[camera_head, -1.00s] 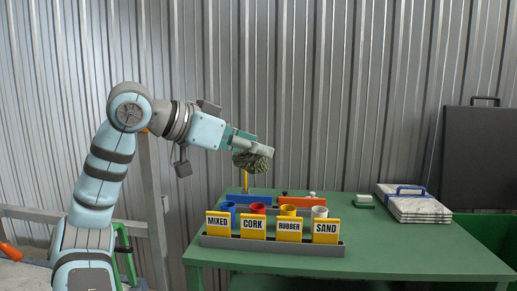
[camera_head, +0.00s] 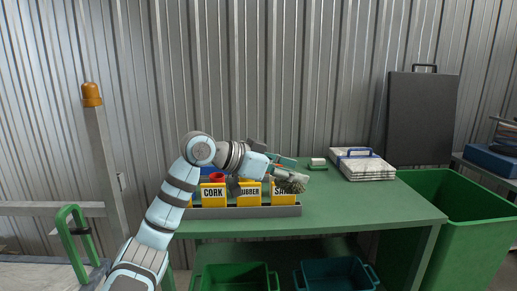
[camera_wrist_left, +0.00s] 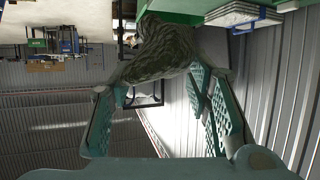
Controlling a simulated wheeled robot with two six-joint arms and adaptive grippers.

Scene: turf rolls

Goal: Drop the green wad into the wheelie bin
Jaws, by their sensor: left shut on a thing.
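The green wad (camera_head: 291,186) is a rough, dark grey-green clump. My left gripper (camera_head: 287,174) is shut on it and holds it above the table, in front of the sand label. In the left wrist view the wad (camera_wrist_left: 160,55) sits between the finger ends. A large open green bin (camera_head: 468,222), which looks like the wheelie bin, stands at the right beyond the table's end. The wad is well to the left of it. The bin's bottom is hidden. My right gripper is not in view.
The green table (camera_head: 370,212) carries a labelled holder (camera_head: 245,211) with cups, a brush (camera_head: 317,163) and stacked folded sheets (camera_head: 361,166). A black panel (camera_head: 422,125) stands behind. Two crates, green (camera_head: 235,277) and teal (camera_head: 336,273), are below. The table's right half is mostly clear.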

